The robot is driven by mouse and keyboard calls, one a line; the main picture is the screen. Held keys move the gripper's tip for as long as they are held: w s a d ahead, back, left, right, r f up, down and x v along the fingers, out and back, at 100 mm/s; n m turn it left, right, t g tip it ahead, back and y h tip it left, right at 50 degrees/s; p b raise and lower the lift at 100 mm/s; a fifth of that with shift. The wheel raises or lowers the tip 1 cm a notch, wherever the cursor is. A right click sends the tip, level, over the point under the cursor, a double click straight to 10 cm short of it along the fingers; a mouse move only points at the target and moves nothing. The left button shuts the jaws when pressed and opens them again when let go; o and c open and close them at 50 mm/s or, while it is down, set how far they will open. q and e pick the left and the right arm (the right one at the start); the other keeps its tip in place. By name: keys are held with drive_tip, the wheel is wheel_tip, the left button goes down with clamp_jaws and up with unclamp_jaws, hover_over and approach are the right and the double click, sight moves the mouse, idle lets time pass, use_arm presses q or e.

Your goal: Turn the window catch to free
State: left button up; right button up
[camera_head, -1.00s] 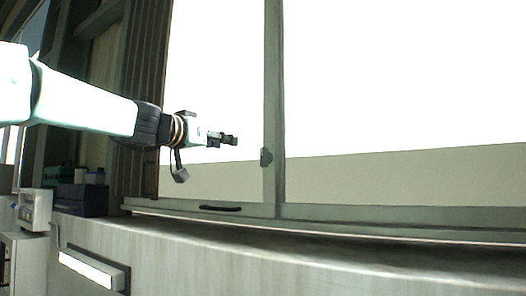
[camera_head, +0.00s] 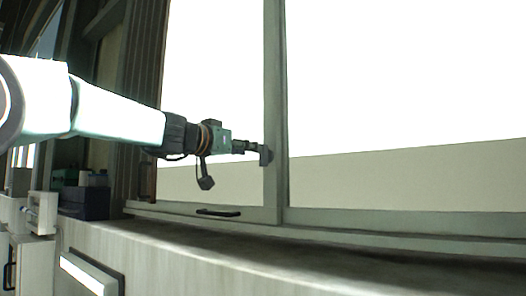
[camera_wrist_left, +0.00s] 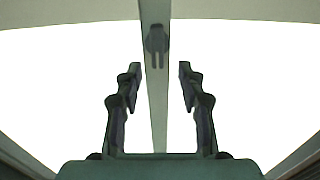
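The window catch (camera_head: 267,158) is a small dark grey piece on the upright frame member of the window. In the left wrist view the left gripper (camera_wrist_left: 160,74) is open, with one finger either side of the catch's line and nothing held. I cannot tell whether a finger touches the catch. My right gripper is not in view.
The window's upright member (camera_head: 275,100) runs between bright panes. A dark handle (camera_head: 218,213) sits on the lower window rail. The long grey sill (camera_head: 300,262) below is bare. Dark boxes and small containers (camera_head: 84,195) stand at the left end.

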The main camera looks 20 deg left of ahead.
sight(265, 156)
use_arm(q)
drive_tip(key=p+x, duration=0.3)
drive_tip(key=x, duration=0.3)
drive_tip(key=shift+r, duration=0.1)
drive_tip(key=shift+s+d+r, duration=0.1)
drive_tip(key=shift+s+r, duration=0.1)
drive_tip(key=shift+s, duration=0.25)
drive_tip(key=shift+c, duration=0.5)
drive_tip(key=shift+w+f, duration=0.15)
drive_tip(key=shift+w, duration=0.1)
drive_tip(key=c, duration=0.4)
clamp_jaws()
